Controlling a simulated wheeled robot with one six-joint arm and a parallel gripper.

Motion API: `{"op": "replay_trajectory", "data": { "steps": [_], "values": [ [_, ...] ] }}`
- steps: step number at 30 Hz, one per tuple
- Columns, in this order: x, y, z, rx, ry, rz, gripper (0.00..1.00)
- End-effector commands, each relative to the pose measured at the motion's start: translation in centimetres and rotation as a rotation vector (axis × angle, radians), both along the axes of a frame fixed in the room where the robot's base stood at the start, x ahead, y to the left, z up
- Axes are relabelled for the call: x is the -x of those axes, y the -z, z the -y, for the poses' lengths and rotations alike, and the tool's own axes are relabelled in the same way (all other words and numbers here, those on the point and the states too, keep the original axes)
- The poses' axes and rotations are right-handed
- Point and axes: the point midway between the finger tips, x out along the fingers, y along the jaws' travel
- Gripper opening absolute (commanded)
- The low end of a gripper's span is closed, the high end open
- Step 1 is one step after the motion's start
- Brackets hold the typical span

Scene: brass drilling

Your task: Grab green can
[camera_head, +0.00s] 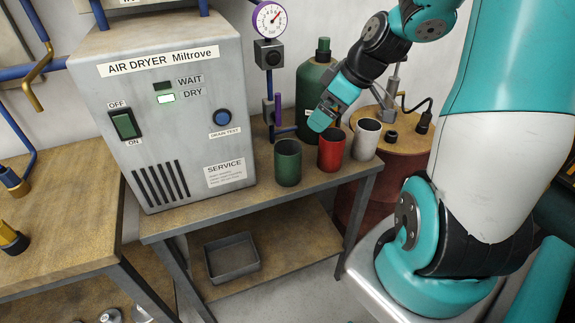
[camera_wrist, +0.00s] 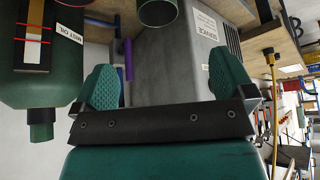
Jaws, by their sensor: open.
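The green can (camera_head: 288,166) stands upright and open-topped on the wooden bench, in front of the air dryer's right side. In the wrist view the green can (camera_wrist: 157,12) shows at the top edge, cut off by the frame, beyond the gap between the fingers. My gripper (camera_head: 323,118) is above the bench, up and to the right of the green can and apart from it. In the wrist view my gripper (camera_wrist: 166,78) has its two green fingers spread wide with nothing between them.
A red can (camera_head: 331,152) and a white can (camera_head: 365,139) stand right of the green can. A green bottle (camera_head: 310,88) stands behind them, with a gauge (camera_head: 269,19) on a blue pipe nearby. The air dryer (camera_head: 160,110) fills the left. A tray (camera_head: 232,259) sits on the lower shelf.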

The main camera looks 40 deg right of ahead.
Motion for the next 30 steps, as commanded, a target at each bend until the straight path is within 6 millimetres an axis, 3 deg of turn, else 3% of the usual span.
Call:
{"op": "replay_trajectory", "data": {
  "steps": [15, 24, 30],
  "values": [
    [-4.5, 9.0, -2.3, 0.001, -0.002, -0.002, 1.00],
    [-5.7, 10.9, -2.9, 0.002, -0.002, 0.001, 1.00],
    [-7.3, 13.2, -3.5, 0.001, -0.002, -0.002, 1.00]
  ]
}}
